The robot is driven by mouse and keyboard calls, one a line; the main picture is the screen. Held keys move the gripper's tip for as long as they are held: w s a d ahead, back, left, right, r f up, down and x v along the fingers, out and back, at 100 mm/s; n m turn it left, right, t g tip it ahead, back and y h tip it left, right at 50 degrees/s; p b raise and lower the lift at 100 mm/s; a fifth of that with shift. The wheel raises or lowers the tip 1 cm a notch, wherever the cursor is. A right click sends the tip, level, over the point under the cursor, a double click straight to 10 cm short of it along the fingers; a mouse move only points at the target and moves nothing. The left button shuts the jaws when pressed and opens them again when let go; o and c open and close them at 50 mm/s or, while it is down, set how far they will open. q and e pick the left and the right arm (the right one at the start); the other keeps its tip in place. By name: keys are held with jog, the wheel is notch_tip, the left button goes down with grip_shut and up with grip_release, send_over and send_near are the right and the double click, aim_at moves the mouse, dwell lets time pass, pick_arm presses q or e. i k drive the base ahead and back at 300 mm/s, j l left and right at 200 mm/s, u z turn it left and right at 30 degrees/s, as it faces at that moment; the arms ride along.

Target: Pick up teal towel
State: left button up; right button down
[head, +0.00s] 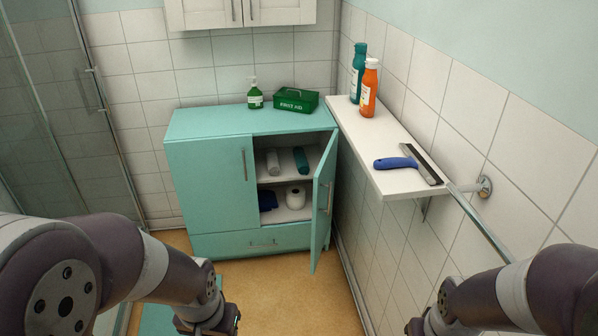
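A rolled teal towel (301,160) lies on the upper shelf inside the teal cabinet (205,165). A grey-white rolled towel (273,162) lies to its left on the same shelf. The cabinet's right door (323,205) stands open; its left door is shut. My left gripper (218,322) is low at the bottom of the picture, in front of the cabinet and well apart from it. My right gripper (422,326) is at the bottom right edge, mostly cut off. I cannot make out the fingers of either gripper.
The lower shelf holds a dark blue folded cloth (267,201) and a white roll (295,198). A green first aid box (296,100) and a green bottle (254,97) stand on top. A wall shelf (390,150) with bottles and a squeegee (405,163) juts out at right.

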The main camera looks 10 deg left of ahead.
aim_at(300, 158)
jog(key=j+z, duration=0.1)
jog(key=z, duration=2.05)
jog(key=j+z, duration=0.1)
jog(key=j, duration=2.35)
jog(key=j+z, duration=0.1)
jog(key=j, duration=2.35)
jog(key=k, duration=0.1)
